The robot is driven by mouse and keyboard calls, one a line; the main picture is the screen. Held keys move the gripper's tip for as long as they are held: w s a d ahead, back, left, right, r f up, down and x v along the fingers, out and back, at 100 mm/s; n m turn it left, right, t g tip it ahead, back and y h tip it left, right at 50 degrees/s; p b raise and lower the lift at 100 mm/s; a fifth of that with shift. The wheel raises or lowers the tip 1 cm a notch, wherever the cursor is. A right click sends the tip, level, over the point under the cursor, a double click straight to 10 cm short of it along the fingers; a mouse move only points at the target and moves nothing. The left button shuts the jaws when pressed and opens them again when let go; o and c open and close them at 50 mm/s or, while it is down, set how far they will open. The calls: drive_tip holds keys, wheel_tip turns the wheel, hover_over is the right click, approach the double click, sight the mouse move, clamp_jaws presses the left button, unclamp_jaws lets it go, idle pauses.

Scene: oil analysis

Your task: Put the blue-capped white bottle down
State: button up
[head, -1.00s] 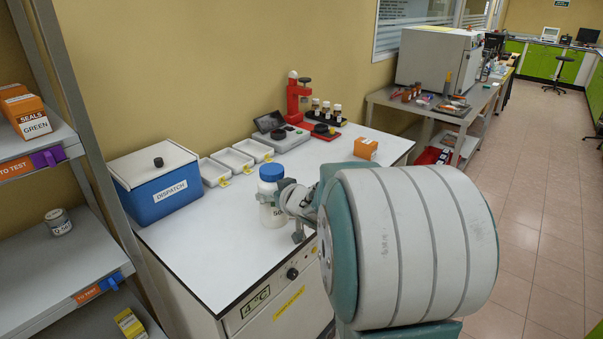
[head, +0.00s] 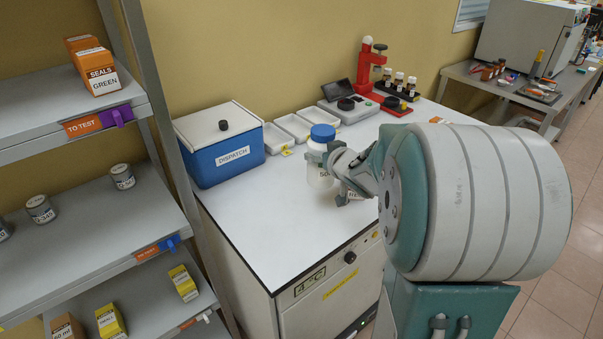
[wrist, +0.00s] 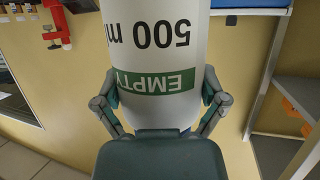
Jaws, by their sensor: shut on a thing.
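The white bottle (head: 318,170) with a blue cap (head: 322,133) is upright at the white counter (head: 262,216), right of the blue dispatch box. My gripper (head: 343,178) reaches it from the right and is shut on it. In the wrist view the bottle (wrist: 158,45) fills the middle, its "500 ml" and green "EMPTY" labels upside down, with my gripper's fingers (wrist: 160,108) on both sides. I cannot tell whether the bottle's base touches the counter.
The dispatch box (head: 222,145), white trays (head: 294,127), a scale (head: 350,108) and a red press (head: 368,65) line the counter's back. A shelf (head: 90,235) with jars and boxes is at left. The counter's front left is bare.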

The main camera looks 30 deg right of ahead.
drive_tip(key=shift+w+a+f, duration=1.4)
drive_tip(key=shift+w+f, duration=0.15)
drive_tip(key=shift+f, duration=0.5)
drive_tip(key=shift+w+a+f, duration=1.4)
drive_tip(key=shift+w+f, duration=0.1)
drive_tip(key=shift+f, duration=0.55)
drive_tip(key=shift+w+a+f, duration=1.4)
drive_tip(key=shift+w+f, duration=0.15)
drive_tip(key=shift+f, duration=0.5)
drive_tip(key=o, duration=0.7)
drive_tip(key=shift+f, duration=0.1)
drive_tip(key=shift+o, duration=0.2)
